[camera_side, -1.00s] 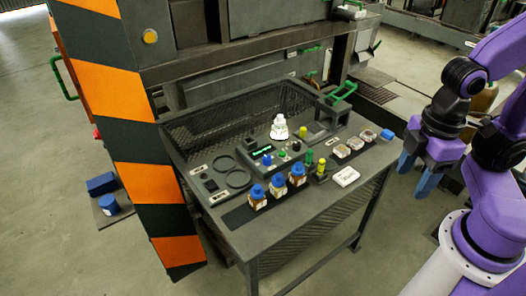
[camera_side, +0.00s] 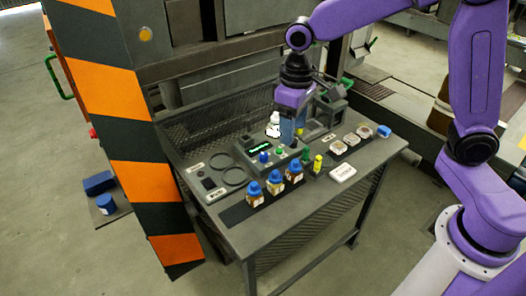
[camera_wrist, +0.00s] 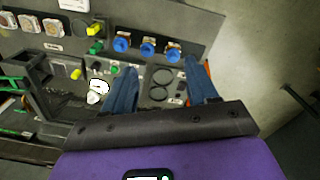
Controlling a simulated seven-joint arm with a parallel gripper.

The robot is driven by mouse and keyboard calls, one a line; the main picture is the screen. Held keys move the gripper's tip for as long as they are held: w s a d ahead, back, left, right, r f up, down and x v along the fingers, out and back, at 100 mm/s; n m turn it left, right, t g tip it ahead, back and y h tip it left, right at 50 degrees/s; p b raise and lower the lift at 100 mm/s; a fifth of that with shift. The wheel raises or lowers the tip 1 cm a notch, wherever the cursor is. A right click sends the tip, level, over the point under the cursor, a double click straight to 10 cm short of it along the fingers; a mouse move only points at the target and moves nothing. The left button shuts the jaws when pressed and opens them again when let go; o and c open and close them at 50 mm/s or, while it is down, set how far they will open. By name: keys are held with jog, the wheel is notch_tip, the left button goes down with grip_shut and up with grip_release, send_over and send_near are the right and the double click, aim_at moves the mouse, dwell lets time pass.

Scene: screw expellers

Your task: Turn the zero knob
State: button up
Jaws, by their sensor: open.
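I cannot read which control is the zero knob. My gripper (camera_side: 293,142) points down over the console's right end, its blue fingers apart and empty. In the wrist view, my gripper's two fingers (camera_wrist: 160,68) are spread wide, and the console's green knob (camera_wrist: 114,69) shows beside the left finger.
A white object (camera_side: 273,128) stands close behind the fingers. Several blue-capped bottles (camera_side: 254,192) line the front. Yellow and green pieces (camera_side: 318,163) and a white labelled box (camera_side: 343,173) lie to the right. A green-handled device (camera_side: 333,98) stands behind.

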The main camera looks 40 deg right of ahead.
jog(key=w+d+f+m, duration=0.1)
jog(key=w+f+m, duration=0.2)
jog(key=w, duration=0.8)
jog(key=m, duration=0.4)
send_near(263, 154)
notch_tip(263, 154, down, 9)
jog(key=shift+w+d+r, duration=0.1)
jog(key=c, duration=1.1)
